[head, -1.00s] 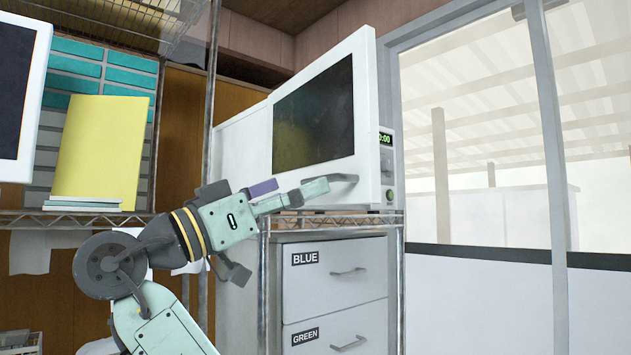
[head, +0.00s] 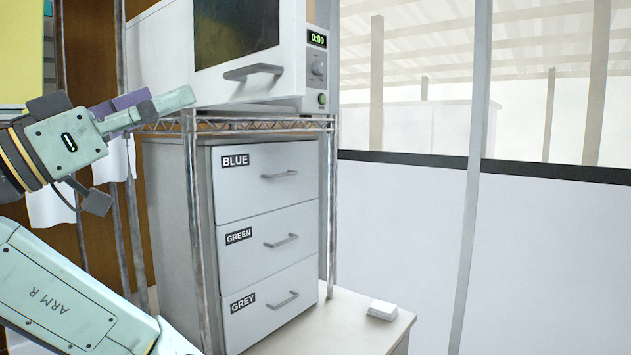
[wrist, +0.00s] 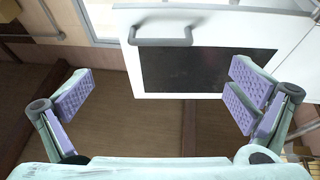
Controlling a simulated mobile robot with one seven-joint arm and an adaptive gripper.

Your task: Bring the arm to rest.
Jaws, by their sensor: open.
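My gripper (head: 152,102) is at the left of the head view, in front of the shelf rack and to the left of the microwave handle. It is open with nothing between its fingers. In the wrist view, its purple-padded fingers (wrist: 160,98) are spread wide on both sides. The white microwave (head: 160,52) stands on the wire shelf, with a dark window and a grey handle (head: 253,72). Its door looks shut. In the wrist view, the door and handle (wrist: 160,35) lie beyond the fingers. My arm fills the lower left of the head view.
Below the microwave is a drawer unit with closed drawers labelled BLUE (head: 265,195), GREEN (head: 265,245) and GREY (head: 290,285). A metal rack post (head: 195,230) stands close to my arm. A small white block (head: 382,310) lies on a low surface (head: 345,335). A window is at right.

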